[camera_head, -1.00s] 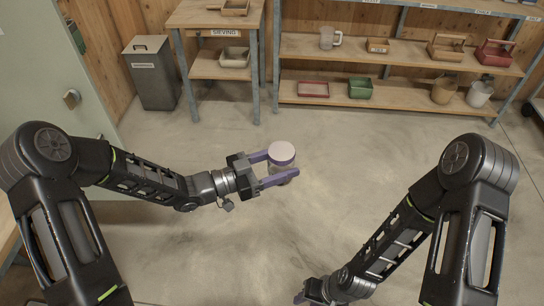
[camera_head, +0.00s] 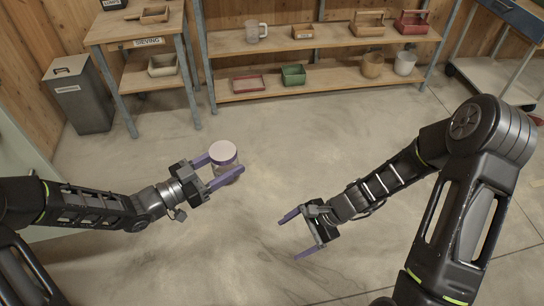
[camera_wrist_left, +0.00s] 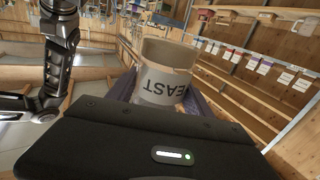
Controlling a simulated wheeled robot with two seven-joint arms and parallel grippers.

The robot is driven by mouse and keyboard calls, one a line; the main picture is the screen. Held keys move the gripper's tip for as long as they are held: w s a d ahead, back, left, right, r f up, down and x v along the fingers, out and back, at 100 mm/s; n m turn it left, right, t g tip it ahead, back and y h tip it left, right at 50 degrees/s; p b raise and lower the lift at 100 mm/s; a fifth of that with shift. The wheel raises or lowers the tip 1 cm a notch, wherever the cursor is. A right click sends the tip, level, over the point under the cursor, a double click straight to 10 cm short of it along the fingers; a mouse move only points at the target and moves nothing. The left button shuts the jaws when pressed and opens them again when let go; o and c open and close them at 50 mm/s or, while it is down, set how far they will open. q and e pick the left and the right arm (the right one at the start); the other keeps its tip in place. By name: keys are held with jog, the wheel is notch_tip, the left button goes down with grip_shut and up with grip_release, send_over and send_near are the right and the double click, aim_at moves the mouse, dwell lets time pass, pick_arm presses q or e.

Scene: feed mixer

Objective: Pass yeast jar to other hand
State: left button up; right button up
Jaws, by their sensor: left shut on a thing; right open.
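In the left wrist view the jar (camera_wrist_left: 164,75) shows a white label with "EAST" readable, upside down, between the fingers. My right gripper (camera_head: 292,234) is open and empty, to the right of and nearer than the jar, its fingers pointing left. A clear gap separates it from the jar.
A wooden shelf rack (camera_head: 330,84) with trays, boxes and buckets stands at the back. A sieving table (camera_head: 110,33) and a grey bin (camera_head: 78,95) are at the back left. A cart (camera_head: 490,76) is at right. Floor between the grippers is clear.

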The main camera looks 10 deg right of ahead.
jog(key=w+a+r+m+t+y, duration=0.2)
jog(key=w+r+m+y, duration=0.15)
jog(key=r, duration=0.35)
jog(key=w+a+r+m+t+y, duration=0.1)
jog(key=w+r+m+y, duration=0.1)
jog(key=w+r, duration=0.35)
jog(key=m+t+y, duration=0.2)
jog(key=y, duration=0.3)
send_near(233, 154)
jog(key=w, duration=0.1)
jog(key=shift+a+f+h, duration=0.15)
jog(key=shift+a+h, duration=0.1)
jog(key=shift+a, duration=0.05)
jog(key=x, duration=1.2)
jog(key=shift+f, duration=0.1)
